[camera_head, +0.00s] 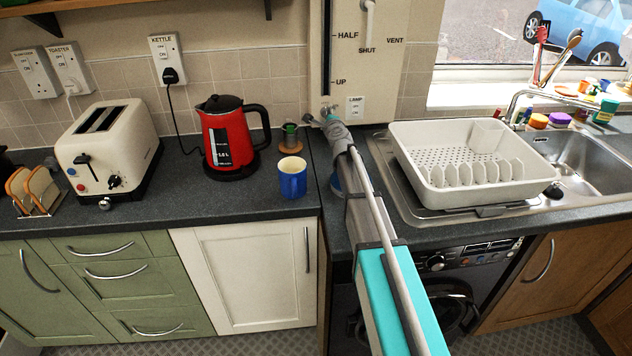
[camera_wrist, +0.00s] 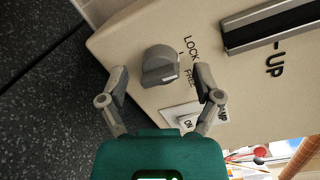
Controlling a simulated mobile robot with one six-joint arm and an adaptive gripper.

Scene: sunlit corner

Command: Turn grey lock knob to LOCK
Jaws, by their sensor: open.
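The grey lock knob (camera_wrist: 158,67) sits on a cream panel (camera_wrist: 120,45) in the wrist view. The word LOCK is printed beside it, with FREE lower down. A pale mark on the knob's ridge appears to face the FREE side, not LOCK. My gripper (camera_wrist: 161,70) is open, with one finger on each side of the knob in the picture. I see no clear contact with the knob. In the head view my gripper (camera_head: 321,118) is at the lower edge of the panel (camera_head: 385,75), and the arm largely hides the knob.
A lamp switch (camera_wrist: 180,116) is close to the right finger, and a slotted rail (camera_wrist: 270,25) lies above right. On the counter, a blue mug (camera_head: 293,180) and red kettle (camera_head: 228,135) stand left of my arm. A white dish rack (camera_head: 410,150) stands right.

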